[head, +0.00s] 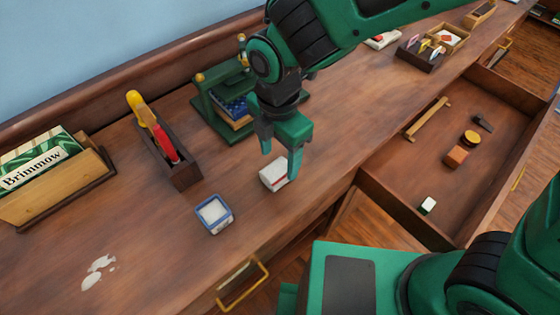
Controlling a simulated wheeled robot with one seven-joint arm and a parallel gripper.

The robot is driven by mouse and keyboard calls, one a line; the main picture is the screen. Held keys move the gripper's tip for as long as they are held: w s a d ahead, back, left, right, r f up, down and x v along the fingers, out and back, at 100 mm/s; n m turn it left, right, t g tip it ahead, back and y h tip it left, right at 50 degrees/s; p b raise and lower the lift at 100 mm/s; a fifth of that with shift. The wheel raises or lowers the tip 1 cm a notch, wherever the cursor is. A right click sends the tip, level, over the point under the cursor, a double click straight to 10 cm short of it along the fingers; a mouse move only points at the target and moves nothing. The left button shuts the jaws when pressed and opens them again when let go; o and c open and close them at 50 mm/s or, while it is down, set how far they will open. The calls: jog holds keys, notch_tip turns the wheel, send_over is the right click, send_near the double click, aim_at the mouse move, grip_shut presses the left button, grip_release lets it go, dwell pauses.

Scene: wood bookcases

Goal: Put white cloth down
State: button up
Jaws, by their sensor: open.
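A small folded white cloth (272,177) with a red stripe is on or just above the wooden counter top (330,150), near its front edge. My gripper (281,166) points down at the cloth, with its fingers apart. One finger overlaps the cloth's right side in the picture, and the other is behind it. I cannot tell whether the fingers touch the cloth.
A blue-rimmed dish (214,214) stands left of the cloth. A dark holder (170,160) with coloured handles and a green rack (225,105) stand behind. An open drawer (425,190) with several small items juts out at right.

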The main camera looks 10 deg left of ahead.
aim_at(279, 168)
notch_tip(279, 168, up, 8)
jog(key=shift+f, duration=0.2)
jog(key=w+d+r+m, duration=0.1)
jog(key=w+d+m, duration=0.3)
jog(key=d+m, duration=0.65)
jog(key=w+d+r+m, duration=0.25)
jog(key=d+m, duration=0.25)
jog(key=d, duration=1.1)
jog(key=s+d+f+m, duration=0.1)
jog(key=s+d+m, duration=0.5)
jog(key=d+m, duration=0.3)
jog(key=s+d+f+m, duration=0.1)
jog(key=s+d+m, duration=0.6)
jog(key=d+m, duration=0.3)
jog(key=shift+s+d, duration=0.25)
jog(key=shift+d, duration=0.45)
